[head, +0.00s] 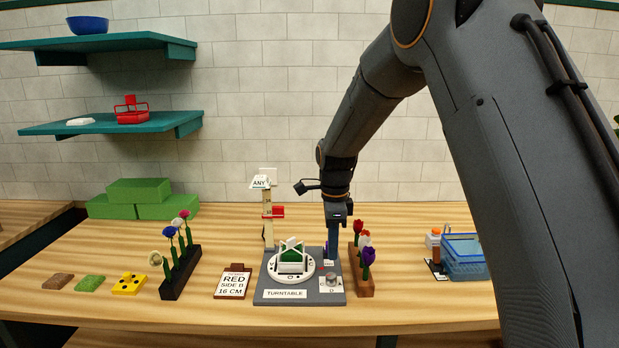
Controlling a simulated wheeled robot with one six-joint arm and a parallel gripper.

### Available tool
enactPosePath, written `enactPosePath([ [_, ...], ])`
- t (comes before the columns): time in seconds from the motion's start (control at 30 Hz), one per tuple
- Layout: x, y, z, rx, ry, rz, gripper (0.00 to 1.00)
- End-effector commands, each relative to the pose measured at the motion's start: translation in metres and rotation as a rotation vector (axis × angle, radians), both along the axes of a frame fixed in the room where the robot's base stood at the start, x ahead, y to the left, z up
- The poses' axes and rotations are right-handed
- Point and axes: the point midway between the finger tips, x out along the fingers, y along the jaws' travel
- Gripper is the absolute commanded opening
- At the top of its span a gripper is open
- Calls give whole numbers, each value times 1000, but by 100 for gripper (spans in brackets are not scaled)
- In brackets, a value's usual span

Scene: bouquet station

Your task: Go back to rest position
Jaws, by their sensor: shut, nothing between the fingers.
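My gripper (333,245) points down over the right rear part of the grey turntable base (272,283), its fingers shut with nothing between them. A white round turntable (290,276) with a green block in a white holder sits on the base, left of my gripper. A knob (334,280) is at the base's front right, below the gripper. My arm reaches in from the upper right and hides part of the wall and counter.
A wooden flower rack (366,288) stands close right of my gripper, a black flower rack (181,274) to the left. A measuring post (268,218) with a red slider stands behind the turntable. A blue basket (466,266) is at right. Teal shelves (112,124) hang upper left.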

Motion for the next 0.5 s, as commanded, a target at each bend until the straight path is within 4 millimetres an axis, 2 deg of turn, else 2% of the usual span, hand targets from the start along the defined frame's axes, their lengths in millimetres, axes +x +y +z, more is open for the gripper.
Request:
enactPosePath([
  [0.27,-18,-16,-2,2,-11,137,0],
  [0.5,-42,-37,-5,1,-25,321,0],
])
